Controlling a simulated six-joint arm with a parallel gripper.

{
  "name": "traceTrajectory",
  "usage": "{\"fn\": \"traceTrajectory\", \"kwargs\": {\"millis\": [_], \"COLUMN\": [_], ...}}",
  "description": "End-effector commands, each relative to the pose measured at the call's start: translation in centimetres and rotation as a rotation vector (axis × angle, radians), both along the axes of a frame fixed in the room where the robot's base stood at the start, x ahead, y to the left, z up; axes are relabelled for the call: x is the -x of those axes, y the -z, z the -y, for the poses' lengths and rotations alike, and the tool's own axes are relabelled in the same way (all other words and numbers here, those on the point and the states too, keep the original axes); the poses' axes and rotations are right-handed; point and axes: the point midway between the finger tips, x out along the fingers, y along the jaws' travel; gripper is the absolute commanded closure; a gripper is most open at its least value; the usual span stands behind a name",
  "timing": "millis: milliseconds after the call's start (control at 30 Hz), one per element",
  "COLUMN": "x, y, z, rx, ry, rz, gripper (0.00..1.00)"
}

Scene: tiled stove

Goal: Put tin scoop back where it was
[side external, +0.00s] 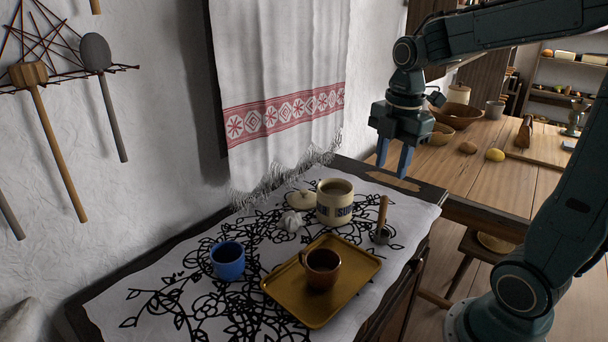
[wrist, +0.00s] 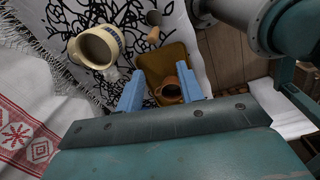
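The tin scoop (side external: 382,236) stands on the patterned cloth right of the cream jar, its wooden handle (side external: 383,212) pointing up. In the wrist view the scoop (wrist: 153,18) is near the top, beyond the fingers. The cream jar (side external: 338,207) with dark lettering is open; it also shows in the wrist view (wrist: 97,48). My gripper (side external: 394,160) is open and empty, above and beyond the scoop, clear of the cloth. Its two blue fingers are apart in the wrist view (wrist: 160,90).
A yellow tray (side external: 345,285) holds a brown mug (side external: 322,268). A blue mug (side external: 228,260) and a garlic bulb (side external: 291,221) are on the cloth. A towel (side external: 285,80) hangs behind. A wooden table (side external: 490,180) with bowls stands at the right.

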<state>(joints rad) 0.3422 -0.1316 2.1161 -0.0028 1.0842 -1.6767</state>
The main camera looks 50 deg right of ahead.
Motion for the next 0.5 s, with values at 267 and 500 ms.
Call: {"fn": "traceTrajectory", "kwargs": {"millis": [267, 500], "x": [2.4, 4.6], "y": [-1.4, -2.0], "z": [-3.4, -5.8], "rx": [-0.02, -0.085], "ry": [0.331, 0.623], "rz": [0.12, 0.222], "gripper": [0.63, 0.63]}}
